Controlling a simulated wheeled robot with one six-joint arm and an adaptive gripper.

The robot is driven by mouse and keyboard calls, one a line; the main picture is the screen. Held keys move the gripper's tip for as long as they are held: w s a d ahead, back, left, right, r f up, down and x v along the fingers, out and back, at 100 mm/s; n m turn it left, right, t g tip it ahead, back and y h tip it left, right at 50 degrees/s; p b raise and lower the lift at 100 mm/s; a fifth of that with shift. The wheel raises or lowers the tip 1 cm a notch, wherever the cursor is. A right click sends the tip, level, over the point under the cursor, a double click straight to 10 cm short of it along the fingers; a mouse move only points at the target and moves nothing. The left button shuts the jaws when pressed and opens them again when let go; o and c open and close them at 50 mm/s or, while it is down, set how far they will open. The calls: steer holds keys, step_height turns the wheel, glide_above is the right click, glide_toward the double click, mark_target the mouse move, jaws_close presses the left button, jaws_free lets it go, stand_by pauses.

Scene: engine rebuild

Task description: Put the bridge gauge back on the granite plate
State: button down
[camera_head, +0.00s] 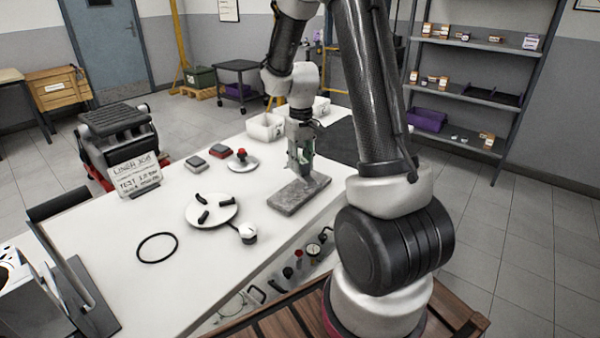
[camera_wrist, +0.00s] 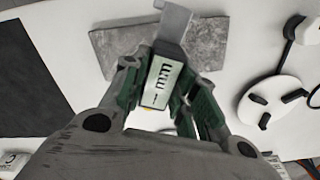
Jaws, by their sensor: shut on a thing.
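The bridge gauge (camera_wrist: 162,84) is a grey metal piece with a pale label bearing dark characters. My gripper (camera_head: 301,160) is shut on it, with the green-lined fingers on either side in the wrist view. The granite plate (camera_head: 292,198) is a flat grey mottled slab near the table's right edge, below my gripper. In the wrist view the plate (camera_wrist: 115,50) lies behind the gauge, whose metal end overlaps it in the picture. I cannot tell whether the gauge touches the plate. My gripper hides much of the gauge in the head view.
A black ring (camera_head: 157,247) lies farther left. A white bin (camera_head: 265,127) and a dark mat (camera_head: 338,140) are behind. The plate's visible top looks bare.

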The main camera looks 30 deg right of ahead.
mark_target(301, 159)
steer(key=shift+f, duration=1.85)
steer(key=c, duration=1.1)
jaws_free()
steer(key=shift+f, duration=0.15)
step_height(301, 159, up, 12)
steer(key=shift+s+r, duration=0.1)
steer(key=s+a+r+t, duration=0.2)
steer(key=s+a+r, duration=0.1)
steer(key=s+r, duration=0.6)
steer(key=shift+s+a+r+n+t, duration=0.1)
steer(key=shift+s+a+r+t, duration=0.3)
steer(key=shift+s, duration=2.05)
steer(key=shift+s+a+r+n+t, duration=0.1)
steer(key=shift+s+a+r+t, duration=0.3)
steer(key=shift+s, duration=2.05)
steer(key=shift+s+a+r+n+t, duration=0.1)
steer(key=shift+s+a+r+t, duration=0.3)
steer(key=shift+s, duration=2.05)
steer(key=shift+d+r, duration=0.15)
steer(key=shift+d, duration=0.05)
